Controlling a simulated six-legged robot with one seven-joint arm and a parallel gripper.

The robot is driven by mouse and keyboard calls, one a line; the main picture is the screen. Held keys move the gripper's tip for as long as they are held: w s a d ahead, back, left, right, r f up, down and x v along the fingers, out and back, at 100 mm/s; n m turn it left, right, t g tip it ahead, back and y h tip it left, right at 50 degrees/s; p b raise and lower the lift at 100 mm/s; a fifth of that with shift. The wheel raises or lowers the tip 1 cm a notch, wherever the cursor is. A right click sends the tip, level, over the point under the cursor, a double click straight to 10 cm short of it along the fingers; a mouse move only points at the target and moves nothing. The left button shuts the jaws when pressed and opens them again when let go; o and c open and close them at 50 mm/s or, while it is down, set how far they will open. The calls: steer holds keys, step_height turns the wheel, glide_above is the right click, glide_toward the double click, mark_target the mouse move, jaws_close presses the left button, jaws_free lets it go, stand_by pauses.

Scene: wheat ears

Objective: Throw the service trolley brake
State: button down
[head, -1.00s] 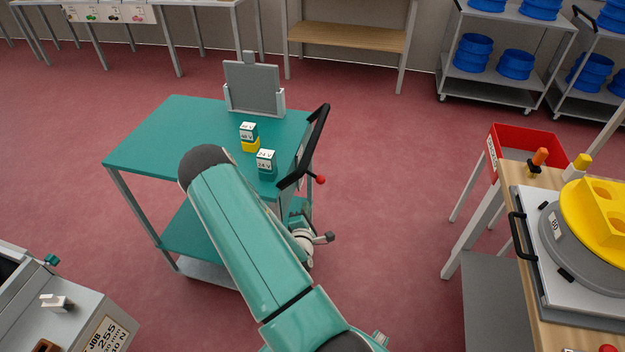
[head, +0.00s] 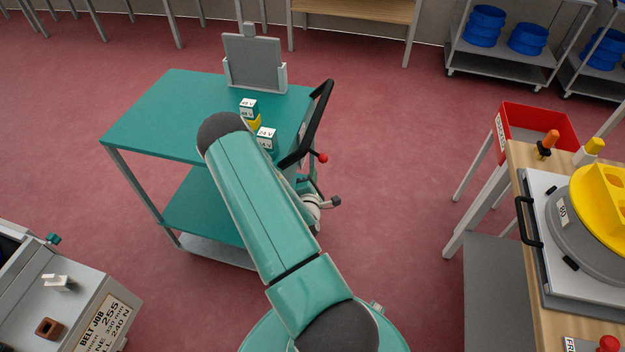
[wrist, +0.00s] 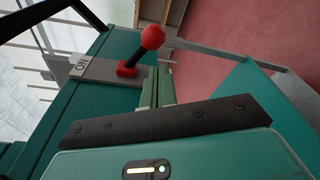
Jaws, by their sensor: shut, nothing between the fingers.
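The teal service trolley (head: 165,110) stands ahead of me with a black push handle (head: 318,112) at its right end. The brake lever's red ball knob (head: 322,158) shows beside that handle. In the wrist view the red knob (wrist: 153,37) tops a dark stem rising from a red base on a grey plate (wrist: 97,69) with lettering that reads "ON" sideways. My gripper (wrist: 158,84) is shut and empty, its fingertips close below the knob in that picture. I cannot tell whether they touch the stem. In the head view my arm hides most of the gripper.
Small labelled blocks (head: 266,138) and a grey panel in a holder (head: 252,62) stand on the trolley top. A wooden bench (head: 530,200) with a red bin (head: 540,127) is at right. A grey machine (head: 65,300) is at lower left. Red floor between them is clear.

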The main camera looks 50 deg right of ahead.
mark_target(322, 156)
steer(key=x, duration=0.5)
steer(key=shift+w+d, duration=0.15)
steer(key=shift+d, duration=0.2)
steer(key=shift+s+d+r+n, duration=0.1)
steer(key=shift+s+r+n, duration=0.15)
steer(key=shift+n, duration=0.45)
steer(key=r+n, duration=0.1)
steer(key=n, duration=0.1)
steer(key=s+r+n+g, duration=0.1)
steer(key=n, duration=0.1)
steer(key=shift+s+d+r+n, duration=0.1)
steer(key=shift+d+n, duration=0.1)
steer(key=shift+n, duration=0.1)
steer(key=r+n, duration=0.1)
steer(key=n+g, duration=0.1)
steer(key=shift+s+d+r+n, duration=0.1)
steer(key=shift+s+r+n, duration=0.1)
steer(key=shift+r+n, duration=0.2)
steer(key=shift+r+n+g, duration=0.3)
steer(key=shift+r+n, duration=0.35)
steer(key=shift+n, duration=0.35)
